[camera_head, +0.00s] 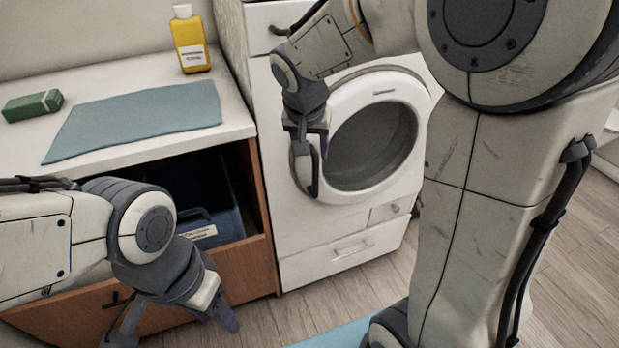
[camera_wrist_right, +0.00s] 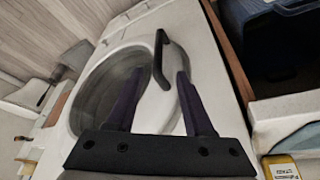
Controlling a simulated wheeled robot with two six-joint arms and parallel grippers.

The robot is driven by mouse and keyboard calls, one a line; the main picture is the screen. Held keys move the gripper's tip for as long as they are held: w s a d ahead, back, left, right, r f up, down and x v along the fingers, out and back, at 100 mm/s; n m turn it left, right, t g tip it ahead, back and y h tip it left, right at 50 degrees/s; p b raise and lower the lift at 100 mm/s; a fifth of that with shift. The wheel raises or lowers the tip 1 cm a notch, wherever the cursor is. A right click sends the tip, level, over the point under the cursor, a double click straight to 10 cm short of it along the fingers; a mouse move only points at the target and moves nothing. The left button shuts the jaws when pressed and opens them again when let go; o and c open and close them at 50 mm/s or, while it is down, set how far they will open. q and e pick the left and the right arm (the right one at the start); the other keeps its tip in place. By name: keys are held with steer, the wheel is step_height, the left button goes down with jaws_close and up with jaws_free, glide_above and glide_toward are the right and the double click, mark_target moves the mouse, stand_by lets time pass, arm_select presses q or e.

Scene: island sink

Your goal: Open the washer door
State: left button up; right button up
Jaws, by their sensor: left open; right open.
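The white washer (camera_head: 297,235) stands in the middle of the head view. Its round door (camera_head: 409,98) is shut, with dark glass inside a white ring. The dark curved door handle (camera_head: 314,184) is at the door's left edge. My right gripper (camera_head: 311,150) is open at this handle, pointing down and partly covering it. In the right wrist view, the handle (camera_wrist_right: 160,60) appears between the open fingertips; I cannot tell whether they touch it. My left gripper (camera_head: 175,322) is open and empty at the lower left, away from the washer, in front of the wooden cabinet.
A white counter (camera_head: 235,115) left of the washer holds a blue-grey cloth (camera_head: 140,120), a yellow bottle (camera_head: 190,42) and a green box (camera_head: 32,106). Below it, a dark blue bin (camera_head: 225,215) sits in an open cabinet. Wooden floor (camera_head: 340,297) lies in front.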

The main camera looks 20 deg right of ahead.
mark_target(315, 165)
steer(key=shift+w+d+f, duration=0.4)
steer(key=shift+d+f, duration=0.05)
steer(key=shift+f, duration=0.3)
steer(key=b+x, duration=0.2)
steer(key=x, duration=0.7)
steer(key=shift+f, duration=0.1)
jaws_close()
stand_by(0.6)
